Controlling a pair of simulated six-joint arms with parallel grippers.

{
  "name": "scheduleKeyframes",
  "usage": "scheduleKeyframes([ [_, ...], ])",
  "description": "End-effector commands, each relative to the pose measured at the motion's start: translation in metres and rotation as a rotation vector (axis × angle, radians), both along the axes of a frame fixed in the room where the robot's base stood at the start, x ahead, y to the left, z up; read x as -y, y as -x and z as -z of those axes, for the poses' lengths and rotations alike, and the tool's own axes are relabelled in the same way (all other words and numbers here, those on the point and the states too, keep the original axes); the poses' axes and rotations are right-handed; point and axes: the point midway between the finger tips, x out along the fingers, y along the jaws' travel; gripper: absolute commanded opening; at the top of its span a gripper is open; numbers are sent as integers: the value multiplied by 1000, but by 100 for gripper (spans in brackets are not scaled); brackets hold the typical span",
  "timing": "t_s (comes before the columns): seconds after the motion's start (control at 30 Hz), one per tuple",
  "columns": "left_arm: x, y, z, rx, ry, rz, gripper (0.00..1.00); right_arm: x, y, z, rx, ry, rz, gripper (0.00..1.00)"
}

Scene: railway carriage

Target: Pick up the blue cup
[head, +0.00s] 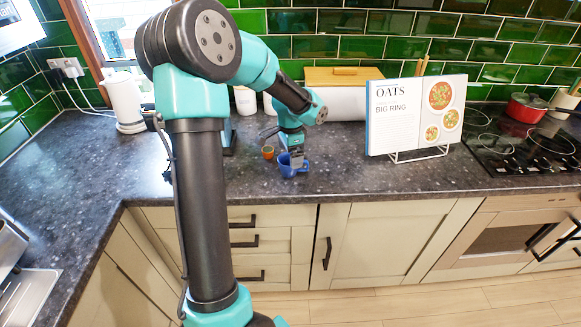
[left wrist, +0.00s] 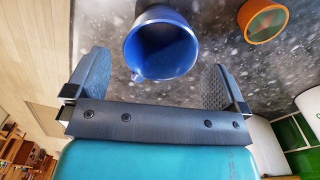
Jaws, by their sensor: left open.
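The blue cup (head: 287,170) stands on the dark speckled worktop, near its front edge. My left gripper (head: 297,160) is right at the cup, just above or around it, and hides part of it. In the left wrist view the blue cup (left wrist: 160,48) shows its open mouth between the two spread fingers of my left gripper (left wrist: 156,66). There are gaps between the cup and both fingers. The left gripper is open and holds nothing. My right gripper is in neither view.
A small orange cup (head: 267,153) stands close to the left of the blue cup; it also shows in the left wrist view (left wrist: 264,22). An open cookbook (head: 418,112) on a wire stand is to the right. A white kettle (head: 124,102) stands far left. Worktop before the cookbook is clear.

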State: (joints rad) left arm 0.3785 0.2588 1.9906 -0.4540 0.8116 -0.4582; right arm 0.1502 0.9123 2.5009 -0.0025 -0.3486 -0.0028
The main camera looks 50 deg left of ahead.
Motion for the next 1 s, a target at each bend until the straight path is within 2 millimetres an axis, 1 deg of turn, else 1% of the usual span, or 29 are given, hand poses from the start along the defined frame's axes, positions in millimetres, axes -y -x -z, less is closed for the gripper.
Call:
scheduleKeyframes([
  [0.03,0,1,9,-5,1,1,100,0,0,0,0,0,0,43],
  [0.1,0,1,18,-3,0,1,100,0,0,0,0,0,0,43],
  [0.2,0,0,25,-1,1,1,100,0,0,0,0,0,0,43],
  [0.7,0,0,27,0,-1,1,100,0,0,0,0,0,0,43],
  [0.77,0,0,27,0,0,1,95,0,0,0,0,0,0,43],
  [1.0,0,0,27,0,0,1,72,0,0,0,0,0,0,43],
])
